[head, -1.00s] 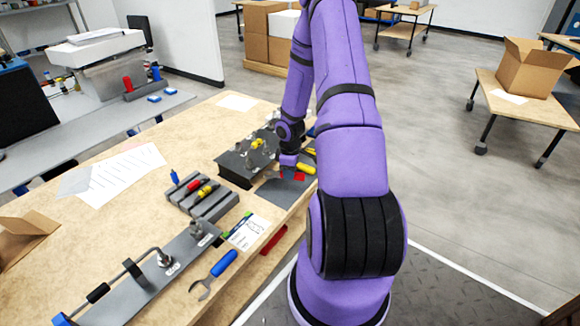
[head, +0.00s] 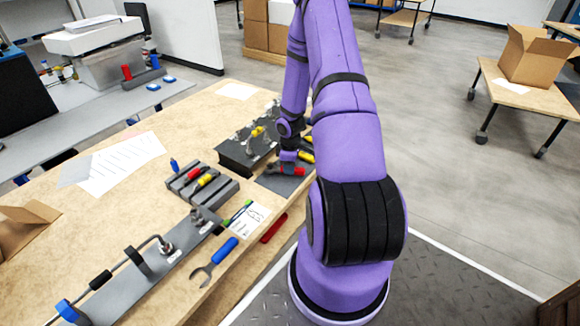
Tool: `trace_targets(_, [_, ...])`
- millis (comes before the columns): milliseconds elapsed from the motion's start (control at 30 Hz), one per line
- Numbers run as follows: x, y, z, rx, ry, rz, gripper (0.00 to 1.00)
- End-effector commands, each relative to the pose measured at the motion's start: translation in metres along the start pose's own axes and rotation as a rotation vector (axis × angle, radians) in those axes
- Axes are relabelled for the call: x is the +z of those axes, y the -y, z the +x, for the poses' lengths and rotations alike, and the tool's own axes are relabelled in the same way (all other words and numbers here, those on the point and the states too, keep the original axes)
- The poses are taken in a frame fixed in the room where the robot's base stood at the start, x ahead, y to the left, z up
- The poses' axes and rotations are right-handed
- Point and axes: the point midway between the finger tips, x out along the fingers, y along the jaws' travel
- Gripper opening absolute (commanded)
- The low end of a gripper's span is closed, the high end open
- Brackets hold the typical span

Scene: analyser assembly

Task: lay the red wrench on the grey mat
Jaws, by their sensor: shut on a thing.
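The red wrench (head: 293,171) is small in the head view and partly hidden by my gripper. It is at or just above the grey mat (head: 279,186), near the far part of the bench's right edge; I cannot tell whether it touches the mat. My gripper (head: 284,168) points down over the mat and is shut on the red wrench. Its fingertips are too small to make out clearly.
A dark box-like unit (head: 237,158) stands left of the mat. Yellow-handled tools (head: 306,157) lie just beyond it. Nearer are a grey rack (head: 217,192), a white card (head: 249,217) and a blue-handled wrench (head: 222,252). The bench's left middle is mostly clear.

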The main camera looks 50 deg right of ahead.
Motion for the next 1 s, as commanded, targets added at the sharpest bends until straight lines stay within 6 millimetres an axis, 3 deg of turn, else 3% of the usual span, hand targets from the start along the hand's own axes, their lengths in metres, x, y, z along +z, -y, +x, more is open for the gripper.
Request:
trace_targets(567, [-0.0004,0.0002,0.0078,0.0,0.0,-0.001,0.0])
trace_targets(600, [-0.0004,0.0001,0.0079,0.0,0.0,-0.001,0.31])
trace_targets(700, [-0.0003,0.0001,0.0078,0.0,0.0,0.0,0.54])
trace_targets(1000, [0.0,0.0,0.0071,0.0,0.0,0.0,0.56])
